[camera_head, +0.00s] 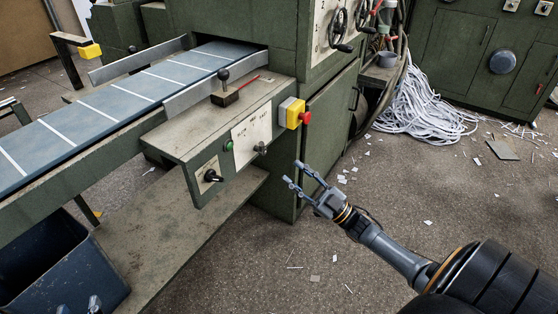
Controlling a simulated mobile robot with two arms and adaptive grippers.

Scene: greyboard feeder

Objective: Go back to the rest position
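My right gripper (293,173) reaches in from the lower right. Its two fingers are spread with nothing between them. It is in front of the green machine (232,128), below and right of the yellow box with the red button (292,113), apart from both as far as I can see. My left gripper (79,306) shows only as two grey fingertips at the bottom left edge, in front of the dark blue bin (60,265). The tips are apart; the rest of it is out of frame.
A conveyor with a blue belt (125,100) and white stripes runs into the machine. A control panel (250,137) with knobs juts out beside it. A heap of white strips (425,105) lies on the floor at the back. The floor (380,215) around my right arm is open, with paper scraps.

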